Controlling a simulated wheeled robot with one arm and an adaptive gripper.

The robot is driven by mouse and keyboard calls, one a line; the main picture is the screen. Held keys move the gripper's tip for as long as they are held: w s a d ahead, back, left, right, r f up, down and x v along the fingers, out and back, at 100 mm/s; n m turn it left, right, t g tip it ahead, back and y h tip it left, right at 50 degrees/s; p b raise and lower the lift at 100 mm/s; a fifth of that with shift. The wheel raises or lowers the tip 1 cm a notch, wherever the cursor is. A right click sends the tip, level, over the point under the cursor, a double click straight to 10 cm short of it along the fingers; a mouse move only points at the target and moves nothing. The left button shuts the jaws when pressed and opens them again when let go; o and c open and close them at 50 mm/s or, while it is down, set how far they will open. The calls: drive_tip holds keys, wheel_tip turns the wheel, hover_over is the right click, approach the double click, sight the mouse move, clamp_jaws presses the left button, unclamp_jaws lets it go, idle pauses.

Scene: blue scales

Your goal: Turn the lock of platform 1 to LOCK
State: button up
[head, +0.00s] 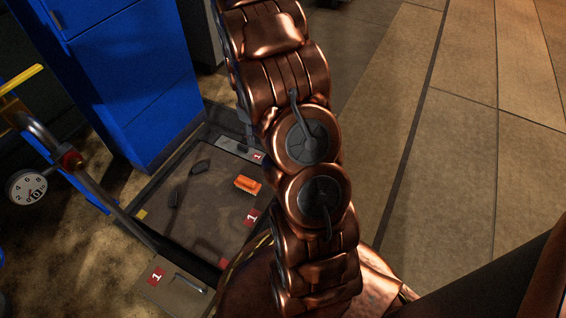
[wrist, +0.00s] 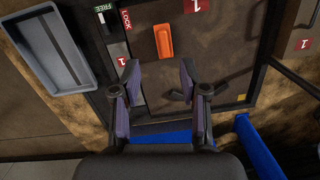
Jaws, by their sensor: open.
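Platform 1 (head: 200,212) is a dark, flat tray with red "1" labels. It also fills the middle of the wrist view (wrist: 205,65). Its lock panel (wrist: 113,20) sits at the upper left of the wrist view, with FREE and LOCK lettering. A small dark and white piece (wrist: 101,17) is by the FREE lettering; I cannot clearly tell the handle's position. My gripper (wrist: 158,75) is open and empty above the platform, with the lock panel ahead and to the left of its fingers. In the head view my arm hides the gripper.
An orange block (head: 247,184) and dark pieces (head: 198,167) lie on the platform. A blue cabinet (head: 130,75) stands behind it. A grey bin (wrist: 50,55) is left in the wrist view. The floor at right is clear.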

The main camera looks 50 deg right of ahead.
drive_tip(key=shift+n+t, duration=0.6)
drive_tip(key=shift+n, duration=0.2)
drive_tip(key=d+f+b, duration=0.1)
drive_tip(key=d+f, duration=0.3)
drive_tip(key=f, duration=0.3)
drive_tip(key=w+d+f, duration=0.1)
drive_tip(key=d+f, duration=0.4)
drive_tip(key=f, duration=0.2)
drive_tip(key=w+d+f+b, duration=0.1)
drive_tip(key=d+f, duration=0.4)
drive_tip(key=f, duration=0.2)
drive_tip(key=shift+w+d+f+b, duration=0.15)
drive_tip(key=shift+w+d+b, duration=0.05)
drive_tip(key=shift+b, duration=0.1)
drive_tip(key=shift+f+b, duration=1.9)
drive_tip(key=shift+f, duration=2.05)
clamp_jaws()
